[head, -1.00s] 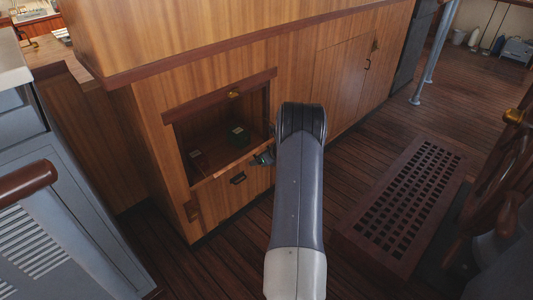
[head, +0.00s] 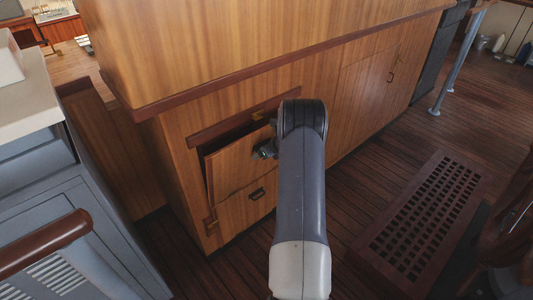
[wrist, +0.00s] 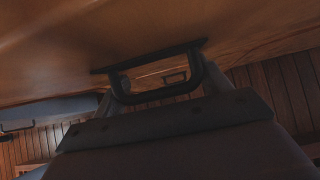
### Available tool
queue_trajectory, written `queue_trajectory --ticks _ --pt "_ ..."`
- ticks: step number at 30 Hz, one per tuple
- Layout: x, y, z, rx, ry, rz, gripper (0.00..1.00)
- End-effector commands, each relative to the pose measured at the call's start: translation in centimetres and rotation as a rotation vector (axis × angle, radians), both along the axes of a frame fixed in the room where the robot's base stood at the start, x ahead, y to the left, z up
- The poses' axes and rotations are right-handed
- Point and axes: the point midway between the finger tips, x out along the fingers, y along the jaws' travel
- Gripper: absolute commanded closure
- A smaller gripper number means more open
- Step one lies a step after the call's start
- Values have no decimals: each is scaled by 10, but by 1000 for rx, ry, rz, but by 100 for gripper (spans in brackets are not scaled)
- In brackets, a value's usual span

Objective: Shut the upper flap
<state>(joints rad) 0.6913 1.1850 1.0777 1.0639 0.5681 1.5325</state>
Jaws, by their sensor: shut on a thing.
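The upper flap (head: 232,168) is a wooden panel at the left of the cabinet front. It stands tilted outward, nearly upright, with a narrow dark gap along its top and left edges. My gripper (head: 264,150) is at the flap's upper right part, partly hidden by my arm. In the wrist view the gripper (wrist: 158,88) is shut on the flap's dark bar handle (wrist: 160,95), close to the wood. The inside of the compartment is mostly hidden behind the flap.
Below is a lower panel with a dark handle (head: 257,193), which looks shut. A grey console (head: 85,220) stands at the left. A floor grating (head: 425,215) lies at the right.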

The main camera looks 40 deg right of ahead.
Motion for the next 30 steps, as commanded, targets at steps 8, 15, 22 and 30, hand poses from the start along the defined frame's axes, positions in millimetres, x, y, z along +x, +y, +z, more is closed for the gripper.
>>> queue_trajectory --ticks 8,15,22,30 --pt "7 -4 10 -8 -15 -8 69" --pt "7 -5 10 -9 -15 -8 69" --pt "7 -4 10 -9 -13 -7 18" --pt "5 -2 6 -5 -7 -3 18"
